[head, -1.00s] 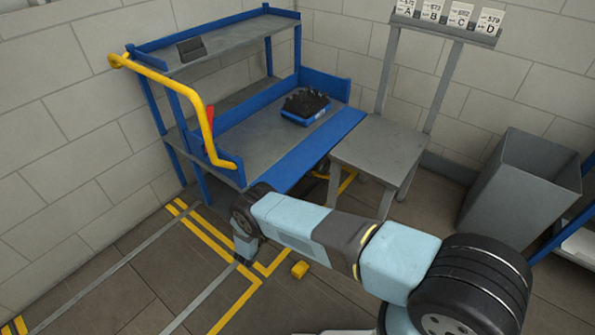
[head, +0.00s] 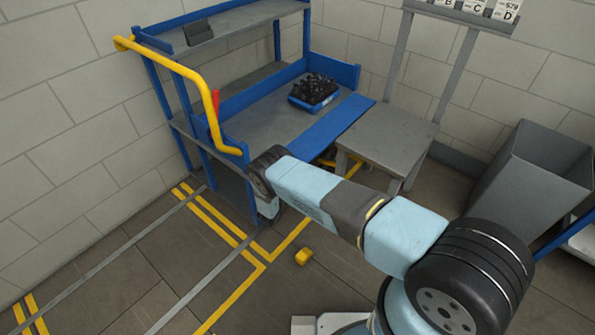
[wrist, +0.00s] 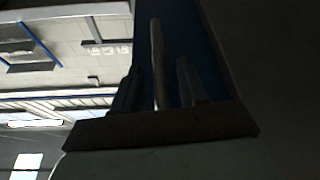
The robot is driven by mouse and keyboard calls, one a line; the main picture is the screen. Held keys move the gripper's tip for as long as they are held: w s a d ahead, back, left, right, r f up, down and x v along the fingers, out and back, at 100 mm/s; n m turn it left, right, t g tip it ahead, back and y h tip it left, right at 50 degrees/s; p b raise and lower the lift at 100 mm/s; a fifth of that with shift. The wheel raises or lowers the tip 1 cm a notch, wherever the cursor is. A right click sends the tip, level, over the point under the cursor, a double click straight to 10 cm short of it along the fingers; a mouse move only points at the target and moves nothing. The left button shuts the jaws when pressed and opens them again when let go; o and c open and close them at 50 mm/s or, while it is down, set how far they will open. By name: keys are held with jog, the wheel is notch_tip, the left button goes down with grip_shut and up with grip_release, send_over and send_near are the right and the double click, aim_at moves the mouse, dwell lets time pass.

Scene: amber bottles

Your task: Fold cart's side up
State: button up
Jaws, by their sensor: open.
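The blue and grey cart (head: 262,118) stands against the wall, with a yellow handle (head: 205,90) and a red lever (head: 214,105) at its left end. Its blue side panel (head: 335,122) is folded down along the front of the lower shelf, roughly level with it. My arm reaches to the cart's front left, below the panel; my gripper is hidden in the head view. In the dark wrist view my open gripper (wrist: 157,88) points upward. A pale rod-like strip (wrist: 157,50) shows between its fingers, with a dark blue surface (wrist: 183,30) beside it. Contact cannot be told.
A blue tray of dark bottles (head: 314,92) sits on the lower shelf. A grey table (head: 388,135) stands close to the cart's right, beside a grey bin (head: 530,185). Open floor lies at left.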

jog(key=shift+x, duration=0.9)
jog(key=shift+c, duration=0.4)
grip_shut()
jog(key=shift+s, duration=0.1)
